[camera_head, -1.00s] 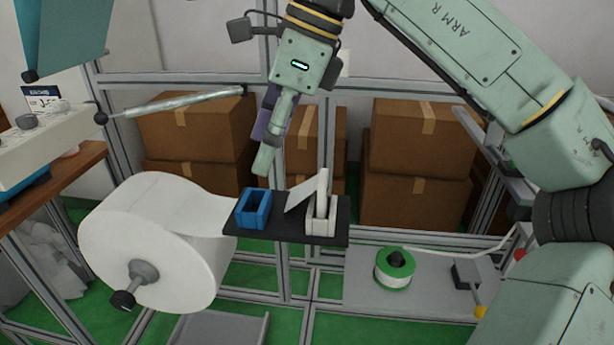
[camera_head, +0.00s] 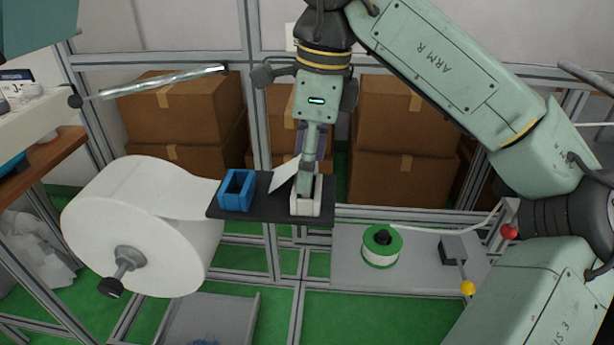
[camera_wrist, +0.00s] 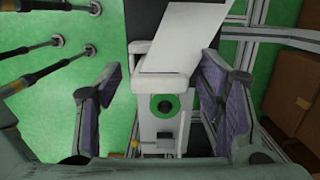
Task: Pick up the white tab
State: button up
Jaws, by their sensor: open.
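A tilted white flat piece (camera_head: 283,178) rises from the black plate (camera_head: 222,213), beside a white holder (camera_head: 306,208). It also shows in the wrist view (camera_wrist: 183,38), running down between the finger planes. I cannot tell for sure whether this flat piece or the upright part in the holder is the white tab. My gripper (camera_head: 309,185) points down over the white holder and hides its upright part in the head view. In the wrist view my gripper (camera_wrist: 165,95) has its purple-padded fingers wide apart, with the white holder (camera_wrist: 144,79) between them and clear space at both pads.
An empty blue holder (camera_head: 238,190) stands on the plate to the left. A big white roll (camera_head: 140,230) is further left. A green-white spool (camera_head: 381,247) and a yellow knob (camera_head: 467,288) are lower right. Cardboard boxes (camera_head: 405,120) stand behind the frame.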

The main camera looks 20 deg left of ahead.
jog(key=shift+a+f, duration=0.1)
jog(key=shift+f, duration=0.5)
jog(key=shift+c, duration=0.4)
jog(key=c, duration=1.2)
jog(key=shift+o, duration=0.2)
jog(key=shift+r, duration=0.1)
